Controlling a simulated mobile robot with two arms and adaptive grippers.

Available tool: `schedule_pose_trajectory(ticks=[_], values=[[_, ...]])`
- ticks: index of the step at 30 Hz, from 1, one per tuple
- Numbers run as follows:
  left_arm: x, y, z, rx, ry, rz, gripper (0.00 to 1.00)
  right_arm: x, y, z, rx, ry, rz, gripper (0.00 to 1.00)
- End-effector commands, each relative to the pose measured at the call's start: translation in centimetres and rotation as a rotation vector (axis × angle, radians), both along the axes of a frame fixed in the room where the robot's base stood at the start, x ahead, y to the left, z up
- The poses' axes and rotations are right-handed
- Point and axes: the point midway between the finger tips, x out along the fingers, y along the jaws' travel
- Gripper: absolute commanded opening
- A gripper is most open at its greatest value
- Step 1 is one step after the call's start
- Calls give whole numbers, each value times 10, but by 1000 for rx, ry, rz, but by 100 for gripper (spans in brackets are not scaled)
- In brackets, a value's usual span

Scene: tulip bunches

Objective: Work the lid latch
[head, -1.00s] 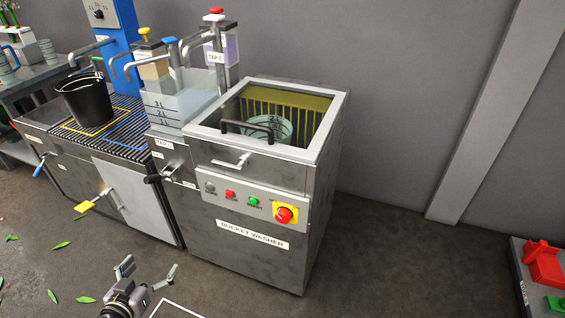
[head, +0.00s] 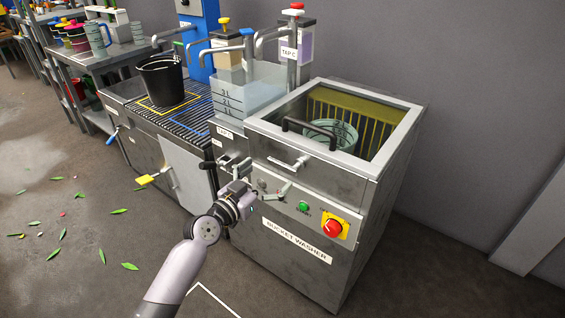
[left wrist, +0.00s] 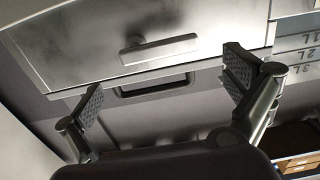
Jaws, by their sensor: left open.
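The lid latch (head: 290,162) is a small silver lever on the front of the bucket washer (head: 292,240), just below the lid rim. In the left wrist view the latch (left wrist: 158,47) shows as a grey bar on the steel front, ahead of the jaws. The lid (head: 375,140) is see-through, lies down and has a black handle (head: 309,134). My left gripper (head: 258,178) is open and empty, in front of the washer, below and left of the latch. Its fingers (left wrist: 165,90) stand wide apart in the left wrist view, clear of the latch. My right gripper is out of view.
A red knob (head: 333,228) and a green button (head: 303,207) sit below the latch. A clear tank (head: 245,95) with taps stands to the left. A black bucket (head: 161,80) stands on the grating. Leaves lie on the floor at left.

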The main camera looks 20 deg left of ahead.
Motion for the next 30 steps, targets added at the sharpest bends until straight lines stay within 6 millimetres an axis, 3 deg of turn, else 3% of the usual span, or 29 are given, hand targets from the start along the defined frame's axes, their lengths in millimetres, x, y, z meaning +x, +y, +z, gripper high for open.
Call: schedule_pose_trajectory(ticks=[3,10,22,30], values=[[24,-9,1,-4,-2,1,100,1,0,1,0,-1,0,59],[51,-19,0,0,0,0,100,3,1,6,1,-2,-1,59],[58,-21,0,0,1,0,100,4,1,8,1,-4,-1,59],[57,-21,0,0,1,0,82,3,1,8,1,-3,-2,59]])
